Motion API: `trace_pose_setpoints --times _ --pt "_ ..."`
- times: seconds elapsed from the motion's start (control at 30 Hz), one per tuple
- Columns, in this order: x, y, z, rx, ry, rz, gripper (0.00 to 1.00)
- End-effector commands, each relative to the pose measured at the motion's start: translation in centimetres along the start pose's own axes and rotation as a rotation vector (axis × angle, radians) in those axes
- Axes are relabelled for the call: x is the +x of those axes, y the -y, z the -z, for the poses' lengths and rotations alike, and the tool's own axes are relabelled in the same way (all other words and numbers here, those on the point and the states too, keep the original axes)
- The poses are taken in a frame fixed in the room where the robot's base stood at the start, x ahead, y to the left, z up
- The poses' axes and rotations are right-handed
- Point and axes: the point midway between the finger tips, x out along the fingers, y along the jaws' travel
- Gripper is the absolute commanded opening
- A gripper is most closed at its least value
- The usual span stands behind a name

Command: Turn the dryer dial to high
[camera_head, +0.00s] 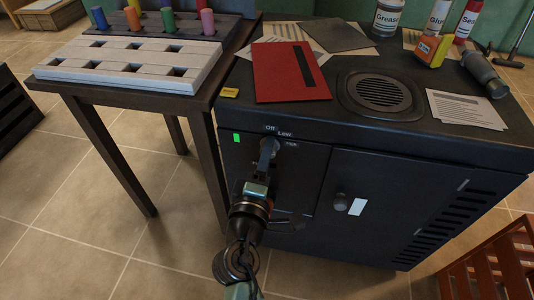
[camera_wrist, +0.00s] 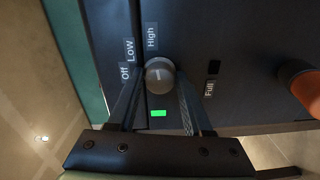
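The dryer (camera_head: 400,185) is a black cabinet with a dark front panel. Its round grey dial (camera_wrist: 160,75) sits between my fingertips in the wrist view, with a finger close against each side. Labels Off, Low and High run around its left and upper side, and Full is at the right. A short pale mark shows on the dial face, near upright in that view; its exact setting is hard to read. In the head view my gripper (camera_head: 268,155) is at the upper left of the front, below the Off and Low labels, and hides most of the dial.
A green light (camera_head: 237,137) glows beside the dial. A second knob (camera_head: 340,201) is on the right door. On top lie a red folder (camera_head: 290,72), papers, bottles and a round vent (camera_head: 380,93). A dark table (camera_head: 140,94) with a peg board stands close at left.

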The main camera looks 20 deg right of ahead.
Motion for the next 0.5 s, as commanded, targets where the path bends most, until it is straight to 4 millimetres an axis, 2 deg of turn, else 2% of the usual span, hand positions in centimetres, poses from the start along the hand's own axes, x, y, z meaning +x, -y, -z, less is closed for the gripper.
trace_pose_setpoints --times 0.03,0.1,0.37,0.5 --pt "-0.01 0.02 0.02 -0.001 0.000 0.000 0.61" --pt "-0.01 0.01 0.01 -0.001 0.000 0.000 0.73" --pt "0.00 -0.05 0.00 -0.003 0.000 -0.001 0.73" --pt "-0.67 -0.04 0.02 -0.005 -0.001 -0.001 0.73"
